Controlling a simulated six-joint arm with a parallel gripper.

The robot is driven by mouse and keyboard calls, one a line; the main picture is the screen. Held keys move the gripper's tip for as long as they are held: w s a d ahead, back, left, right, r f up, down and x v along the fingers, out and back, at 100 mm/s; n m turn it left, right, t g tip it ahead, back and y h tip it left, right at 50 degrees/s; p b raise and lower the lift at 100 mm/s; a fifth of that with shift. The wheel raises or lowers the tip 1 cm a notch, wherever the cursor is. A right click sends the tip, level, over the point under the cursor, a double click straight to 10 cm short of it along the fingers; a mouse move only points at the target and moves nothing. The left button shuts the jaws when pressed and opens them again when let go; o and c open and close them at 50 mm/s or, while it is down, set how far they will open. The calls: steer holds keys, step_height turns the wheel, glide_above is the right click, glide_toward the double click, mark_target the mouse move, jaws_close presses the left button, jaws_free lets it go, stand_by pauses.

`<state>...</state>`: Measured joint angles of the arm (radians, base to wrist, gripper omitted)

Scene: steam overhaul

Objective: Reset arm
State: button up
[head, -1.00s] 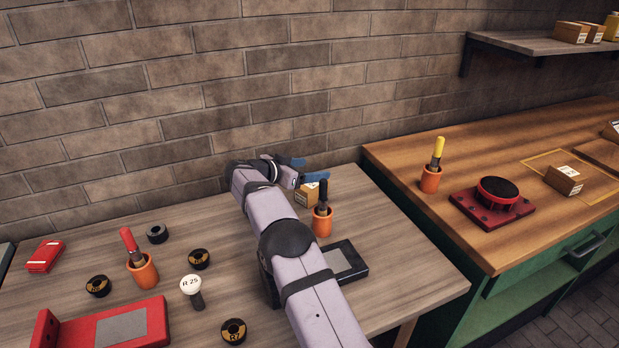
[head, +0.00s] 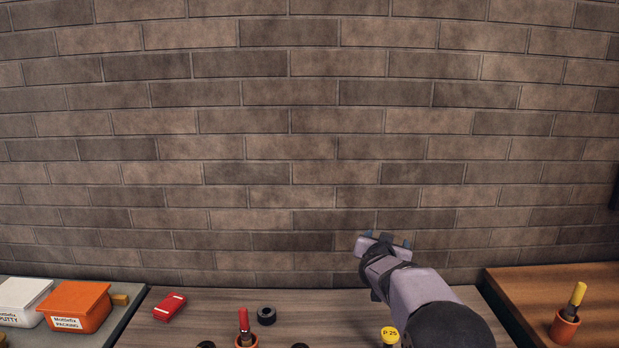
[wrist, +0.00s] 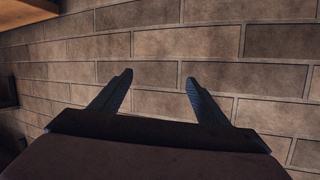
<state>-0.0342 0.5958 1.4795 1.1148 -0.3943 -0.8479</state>
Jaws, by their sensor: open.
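My gripper (wrist: 160,83) shows in the wrist view with its two fingers wide apart and nothing between them. It faces the brick wall. In the head view my gripper (head: 388,240) is raised above the back of the wooden table (head: 200,320), in front of the wall, apart from every object. My arm reaches up to it from the lower right and hides part of the table.
A red box (head: 170,306), a black ring (head: 266,315), a red-handled tool (head: 244,322) and a yellow-topped item (head: 390,335) stand on the table. An orange bin (head: 78,307) is at left. A yellow-handled tool (head: 577,295) stands in a pot at right.

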steer(key=s+a+f+n+g+y+p, duration=0.1)
steer(key=s+a+f+g+y+p, duration=0.1)
steer(key=s, duration=0.9)
steer(key=s+a+f+n+g+y+p, duration=0.1)
steer(key=s+a+f+g, duration=0.3)
steer(key=s, duration=0.7)
steer(key=s+a+f+n+g+y+p, duration=0.2)
steer(key=s+a+f+n+g+y, duration=0.1)
steer(key=s, duration=0.8)
steer(key=shift+s+a+f+g+p, duration=0.2)
steer(key=shift+f+g+p, duration=0.1)
steer(key=shift+g, duration=0.1)
steer(key=s+d+f+g, duration=0.1)
steer(key=s+g, duration=0.1)
steer(key=s, duration=0.5)
steer(key=s+d+f+g+h+p, duration=0.1)
steer(key=s+d+g, duration=0.1)
steer(key=s, duration=0.6)
